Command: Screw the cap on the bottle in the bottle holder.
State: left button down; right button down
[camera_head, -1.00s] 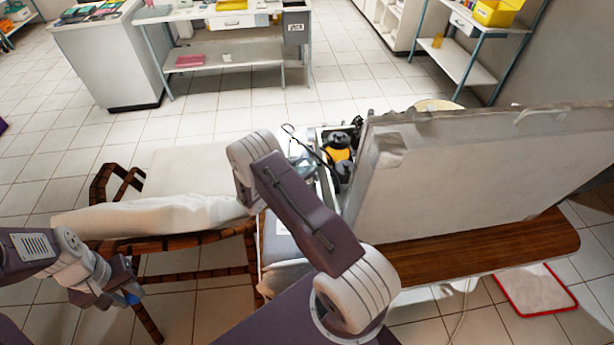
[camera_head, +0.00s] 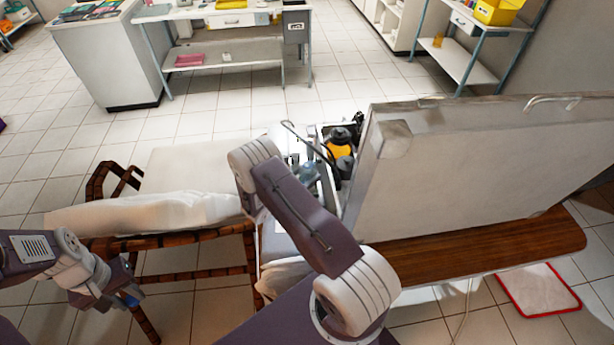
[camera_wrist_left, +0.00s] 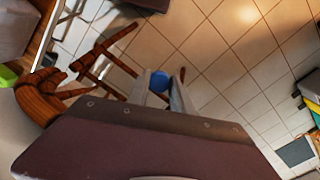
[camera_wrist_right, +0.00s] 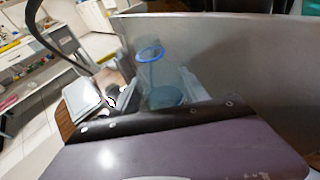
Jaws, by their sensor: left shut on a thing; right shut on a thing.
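My left gripper (camera_wrist_left: 163,86) is shut on a small blue cap (camera_wrist_left: 159,81), held in the air over the floor. The cap also shows as a blue spot low at the left in the head view (camera_head: 133,300). My right gripper (camera_wrist_right: 160,80) is shut on a clear bluish bottle (camera_wrist_right: 160,72), which has a blue ring at its neck and stands close to a grey panel. In the head view the bottle (camera_head: 309,172) shows beside the right wrist, inside the open case. I cannot make out the bottle holder or how the bottle sits in it.
The open grey case lid (camera_head: 470,165) stands up on a wooden table (camera_head: 480,250). Black and yellow parts (camera_head: 341,152) and a dark hose (camera_head: 305,142) are near the bottle.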

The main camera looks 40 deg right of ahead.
aim_at(303, 178)
pick_arm(q)
jog(key=shift+f, duration=0.15)
pick_arm(e)
jog(key=shift+f, duration=0.15)
jog(key=c, duration=0.9)
grip_release()
jog(key=shift+o, duration=0.2)
pick_arm(q)
jog(key=shift+r, duration=0.3)
pick_arm(e)
jog(key=shift+r, duration=0.3)
pick_arm(q)
jog(key=shift+r+p, duration=0.95)
jog(key=shift+p, duration=0.15)
pick_arm(e)
jog(key=v, duration=0.7)
jog(key=shift+s+a, duration=0.15)
jog(key=shift+a, duration=0.1)
jog(key=shift+f, duration=0.1)
